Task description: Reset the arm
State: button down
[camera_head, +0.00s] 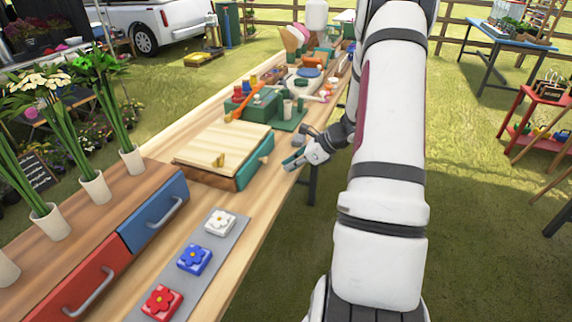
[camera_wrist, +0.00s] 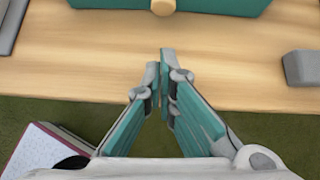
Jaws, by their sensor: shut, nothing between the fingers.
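My gripper (camera_head: 290,164) is shut and empty at the right edge of the long wooden table (camera_head: 232,250). Its teal fingers point toward the teal-sided wooden box (camera_head: 255,172) and look apart from it. In the wrist view the fingertips (camera_wrist: 160,66) meet over the table top (camera_wrist: 95,75). A teal panel (camera_wrist: 225,5) with a round wooden knob (camera_wrist: 163,6) is beyond them at the top of the frame. My white arm fills the middle right of the head view.
A red drawer (camera_head: 80,290), a blue drawer (camera_head: 155,215) and potted flowers (camera_head: 95,187) are at the left. Flower blocks (camera_head: 194,260) sit on a grey strip. Tools and a green tray (camera_head: 290,122) lie farther back.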

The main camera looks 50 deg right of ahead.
jog(key=v, duration=0.9)
jog(key=shift+r+p, duration=0.3)
jog(key=s+a+r+n+g+p, duration=0.1)
jog(key=a+r+n+g, duration=0.1)
jog(key=a+r+n, duration=0.8)
jog(key=s+a+r+n+g+p, duration=0.15)
jog(key=a+r+n, duration=0.45)
jog(key=a, duration=0.8)
jog(key=s+a+r+n+h+p, duration=0.1)
jog(key=s+a+r+n+h, duration=0.1)
jog(key=s+a+r+n, duration=0.2)
jog(key=s+a+r+n+h+p, duration=0.2)
jog(key=s+a+r+n, duration=0.2)
jog(key=s+a+n, duration=0.4)
jog(key=s+n, duration=0.2)
jog(key=s, duration=0.3)
jog(key=shift+n, duration=0.4)
jog(key=shift+s+g, duration=0.1)
jog(key=shift+g, duration=0.15)
